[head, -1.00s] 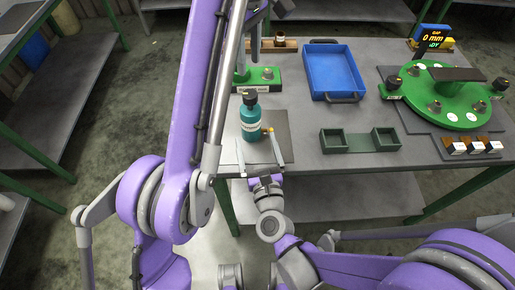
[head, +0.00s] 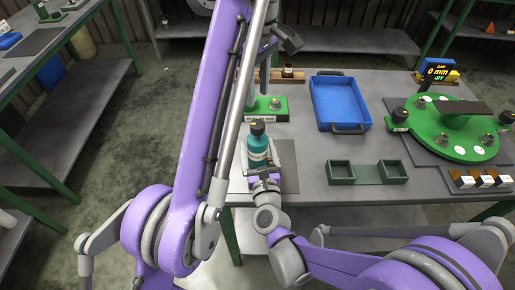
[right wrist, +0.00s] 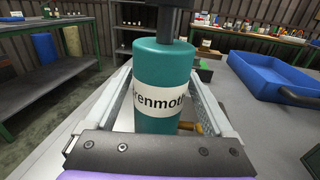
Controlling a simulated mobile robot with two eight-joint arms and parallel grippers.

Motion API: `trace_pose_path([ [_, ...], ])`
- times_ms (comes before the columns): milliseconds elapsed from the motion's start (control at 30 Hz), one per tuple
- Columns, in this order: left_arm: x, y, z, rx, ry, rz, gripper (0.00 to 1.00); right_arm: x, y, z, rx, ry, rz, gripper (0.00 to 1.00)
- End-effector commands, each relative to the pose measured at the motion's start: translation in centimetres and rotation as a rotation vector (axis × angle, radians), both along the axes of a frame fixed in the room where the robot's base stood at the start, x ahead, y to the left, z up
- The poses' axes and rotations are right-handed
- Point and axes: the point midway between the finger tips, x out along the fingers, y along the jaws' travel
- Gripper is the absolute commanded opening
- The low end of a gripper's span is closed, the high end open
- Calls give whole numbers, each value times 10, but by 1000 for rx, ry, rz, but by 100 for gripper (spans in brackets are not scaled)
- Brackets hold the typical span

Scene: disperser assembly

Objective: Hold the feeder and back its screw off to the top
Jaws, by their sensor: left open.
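The feeder, which I take to be the teal bottle-shaped cylinder (head: 258,149) with a white label and dark top, stands upright near the table's front left edge. It also fills the middle of the right wrist view (right wrist: 163,65), where a dark shaft rises from its top, cut off by the frame edge. My right gripper (head: 263,160) is open, one finger on each side of the feeder, with gaps showing beside it. My left gripper (head: 287,40) is open and empty, above and behind the feeder; its fingers show only in part.
A green-based stand (head: 265,108) is close behind the feeder, partly hidden by my left arm. A blue tray (head: 340,101) and a dark green two-box holder (head: 367,173) lie to the right. A green round fixture (head: 455,132) and a display (head: 438,71) stand far right.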

Motion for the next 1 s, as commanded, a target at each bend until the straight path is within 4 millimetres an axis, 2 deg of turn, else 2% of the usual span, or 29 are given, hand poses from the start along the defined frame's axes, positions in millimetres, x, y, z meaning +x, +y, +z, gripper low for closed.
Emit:
trace_pose_path([
  [33, 0, 0, 0, 0, 0, 0, 50, 0, 0, 0, 0, 0, 0, 77],
  [67, 0, 0, 0, 0, 0, 0, 50, 0, 0, 0, 0, 0, 0, 71],
  [467, 0, 0, 0, 0, 0, 0, 50, 0, 0, 0, 0, 0, 0, 0],
  [600, 0, 0, 0, 0, 0, 0, 50, 0, 0, 0, 0, 0, 0, 0],
  [633, 0, 0, 0, 0, 0, 0, 50, 0, 0, 0, 0, 0, 0, 69],
  [1000, 0, 0, 0, 0, 0, 0, 50, 0, 0, 0, 0, 0, 0, 3],
])
